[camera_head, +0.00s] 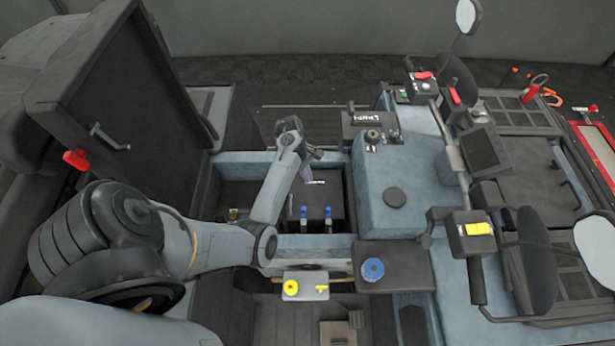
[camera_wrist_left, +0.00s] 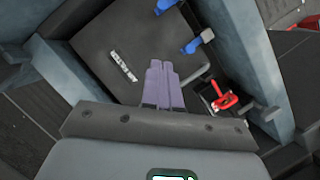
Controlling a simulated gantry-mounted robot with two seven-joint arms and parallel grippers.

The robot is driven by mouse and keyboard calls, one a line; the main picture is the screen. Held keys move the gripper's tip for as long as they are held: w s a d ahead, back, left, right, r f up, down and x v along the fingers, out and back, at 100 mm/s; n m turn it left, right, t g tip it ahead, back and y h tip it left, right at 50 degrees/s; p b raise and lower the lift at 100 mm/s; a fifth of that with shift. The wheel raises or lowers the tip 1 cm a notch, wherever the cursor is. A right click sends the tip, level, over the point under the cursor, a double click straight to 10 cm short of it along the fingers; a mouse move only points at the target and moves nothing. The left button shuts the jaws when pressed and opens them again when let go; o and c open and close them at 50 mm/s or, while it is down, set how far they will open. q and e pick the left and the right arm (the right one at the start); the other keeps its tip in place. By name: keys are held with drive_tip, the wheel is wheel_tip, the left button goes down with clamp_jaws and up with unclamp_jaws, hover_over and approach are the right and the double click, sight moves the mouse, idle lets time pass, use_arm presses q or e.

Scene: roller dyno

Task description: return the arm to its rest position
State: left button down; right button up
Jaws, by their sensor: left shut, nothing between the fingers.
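My left gripper (camera_head: 308,176) is at the end of my left arm, which comes in from the left and reaches over an open blue-walled bin. My right gripper is not in view.
Blue-topped levers (camera_head: 303,212) stand near the bin's front wall. A red-handled part (camera_wrist_left: 224,100) shows right of the fingers. A tall dark door (camera_head: 125,110) stands open at left. A blue console (camera_head: 390,190), handlebar and mirrors stand to the right.

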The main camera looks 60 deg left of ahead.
use_arm(q)
drive_tip(key=shift+s, duration=0.1)
drive_tip(key=s+f+g+p, duration=0.2)
drive_tip(key=s+f+p, duration=0.1)
drive_tip(key=s, duration=0.7)
drive_tip(key=s+d+r+m+g+y+p, duration=0.2)
drive_tip(key=s+d+r+m+y+p, duration=0.1)
drive_tip(key=s+r+m+y+p, duration=0.25)
drive_tip(key=d+r+m+t, duration=0.3)
drive_tip(key=d+r+m, duration=0.5)
drive_tip(key=d, duration=0.3)
drive_tip(key=w+d+r+m+t+h+p, duration=0.1)
drive_tip(key=d+r+m+t, duration=0.2)
drive_tip(key=d+r+m, duration=0.6)
drive_tip(key=d+r, duration=0.2)
drive_tip(key=d, duration=0.1)
drive_tip(key=shift+w+d, duration=0.2)
drive_tip(key=shift+d, duration=0.05)
drive_tip(key=shift+h, duration=0.25)
